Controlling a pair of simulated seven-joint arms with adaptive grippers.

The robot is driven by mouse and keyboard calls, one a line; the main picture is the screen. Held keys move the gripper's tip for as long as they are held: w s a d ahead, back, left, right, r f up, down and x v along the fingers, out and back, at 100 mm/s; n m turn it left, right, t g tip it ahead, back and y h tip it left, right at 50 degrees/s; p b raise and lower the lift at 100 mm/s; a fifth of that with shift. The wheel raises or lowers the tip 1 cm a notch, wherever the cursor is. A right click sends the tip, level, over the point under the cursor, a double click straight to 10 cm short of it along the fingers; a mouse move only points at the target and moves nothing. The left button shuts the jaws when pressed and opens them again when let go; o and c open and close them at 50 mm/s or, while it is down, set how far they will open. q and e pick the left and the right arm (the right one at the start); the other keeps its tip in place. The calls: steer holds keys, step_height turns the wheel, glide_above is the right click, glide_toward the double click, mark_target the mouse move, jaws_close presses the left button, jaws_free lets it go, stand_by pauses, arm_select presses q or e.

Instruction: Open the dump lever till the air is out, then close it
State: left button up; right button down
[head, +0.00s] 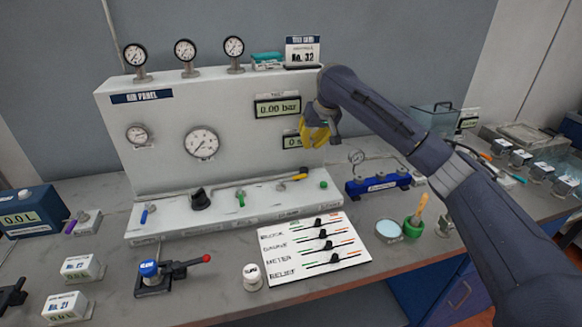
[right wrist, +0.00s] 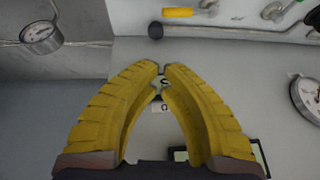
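The air panel (head: 120,150) stands upright with a shelf (head: 150,228) of valves at its foot. The shelf carries a blue lever (head: 146,213), a black knob (head: 200,199), a green lever (head: 240,198) and a yellow-handled lever (head: 300,174); I cannot read which is the dump lever. The yellow handle also shows in the right wrist view (right wrist: 178,12). The display (head: 277,106) reads 0.00 bar. My right gripper (head: 316,138) has its yellow fingers closed to the tips, empty, in front of the panel's right side above the yellow handle.
A white board with black sliders (head: 318,249) lies before the panel. A red-knobbed lever device (head: 172,273), a blue manifold (head: 378,184) and a green cup (head: 413,227) stand on the bench. A large dial (head: 202,143) sits mid-panel.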

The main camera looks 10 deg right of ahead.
mark_target(293, 178)
steer(key=shift+s+a+f+n+g+h, duration=0.15)
steer(key=shift+a+f+g+h, duration=0.2)
steer(key=shift+a, duration=0.4)
steer(key=shift+s+a+f+n+g+h, duration=0.15)
steer(key=shift+a+f, duration=0.3)
steer(key=shift+a, duration=0.3)
steer(key=shift+x, duration=5)
steer(key=shift+w, duration=0.1)
